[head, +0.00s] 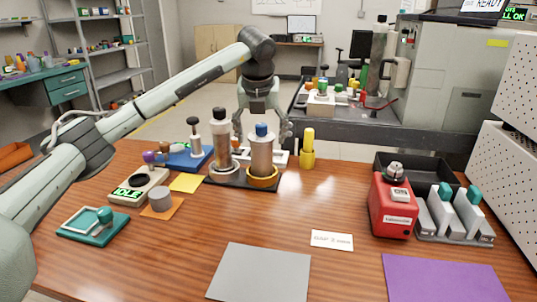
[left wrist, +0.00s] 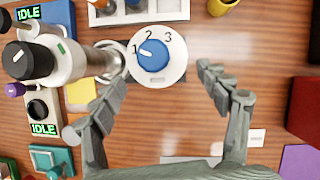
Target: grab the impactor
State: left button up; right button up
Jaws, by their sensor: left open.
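Two upright metal cylinders stand side by side on a black base, and no readable label says which is the impactor. The right cylinder (head: 262,158) has a blue knob and a yellow ring at its foot. In the left wrist view its blue dial (left wrist: 153,55) is marked 1, 2, 3. My left gripper (head: 262,128) is open and points down, close to the blue-knobbed cylinder. In the left wrist view its fingers (left wrist: 163,77) are spread on either side of the dial's near edge, apparently holding nothing.
A yellow bottle (head: 307,150) stands right of the cylinders. A blue stand (head: 187,158) and an IDLE device (head: 138,188) are left. A red device (head: 391,205) and a grey rack (head: 455,228) are right.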

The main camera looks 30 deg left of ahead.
aim_at(262, 153)
pick_arm(q)
jog(key=shift+w+f, duration=0.1)
jog(key=shift+w, duration=0.05)
jog(key=shift+w+a+f, duration=0.1)
jog(key=shift+a+f, duration=0.05)
jog(key=shift+f, duration=0.15)
jog(key=p+x, duration=0.1)
jog(key=x, duration=0.5)
jog(key=shift+w+f, duration=0.1)
jog(key=shift+f, duration=0.2)
jog(key=c, duration=1.6)
jog(key=shift+r, duration=0.15)
jog(key=shift+c, duration=0.4)
pick_arm(e)
jog(key=shift+g, duration=0.3)
jog(key=s+f, duration=0.1)
jog(key=f, duration=0.1)
jog(key=s+f, duration=0.2)
jog(key=shift+s+d+f, duration=0.2)
jog(key=shift+f, duration=0.15)
